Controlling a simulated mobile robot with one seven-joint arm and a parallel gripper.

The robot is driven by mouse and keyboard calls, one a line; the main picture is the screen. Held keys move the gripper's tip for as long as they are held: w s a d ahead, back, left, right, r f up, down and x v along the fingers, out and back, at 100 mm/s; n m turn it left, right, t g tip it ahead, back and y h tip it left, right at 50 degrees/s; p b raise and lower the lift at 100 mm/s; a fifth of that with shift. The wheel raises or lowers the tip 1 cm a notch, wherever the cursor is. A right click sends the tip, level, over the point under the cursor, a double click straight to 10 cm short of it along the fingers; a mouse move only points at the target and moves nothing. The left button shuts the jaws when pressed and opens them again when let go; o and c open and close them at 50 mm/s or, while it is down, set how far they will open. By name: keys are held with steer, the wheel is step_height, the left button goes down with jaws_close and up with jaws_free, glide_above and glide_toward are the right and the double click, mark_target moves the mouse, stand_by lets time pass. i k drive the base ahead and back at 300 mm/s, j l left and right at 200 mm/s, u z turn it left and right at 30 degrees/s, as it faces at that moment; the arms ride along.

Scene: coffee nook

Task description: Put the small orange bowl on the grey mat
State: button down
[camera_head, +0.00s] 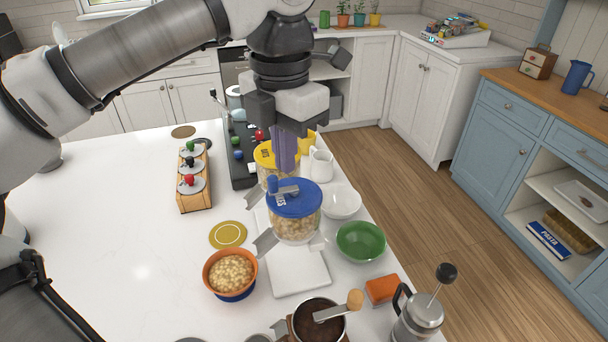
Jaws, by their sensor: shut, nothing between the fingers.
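The small orange bowl (209,277) stands upright on the white counter at lower centre-left. It has a blue lower part and is full of pale round bits. A pale grey-white square (300,281), which may be the grey mat, lies flat to the right of the bowl and apart from it. The jar partly hides its far part. My gripper (285,168) points down above and behind the bowl, over the jars. Its fingers are together and hold nothing.
A blue-lidded jar (295,224) and a yellow-lidded jar (266,155) stand under and near my gripper. A green bowl (361,241), white bowl (341,202), orange block (381,290), coffee grinder (318,322) and French press (418,318) line the right side.

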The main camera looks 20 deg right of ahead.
mark_target(230, 272)
steer(key=k, duration=1)
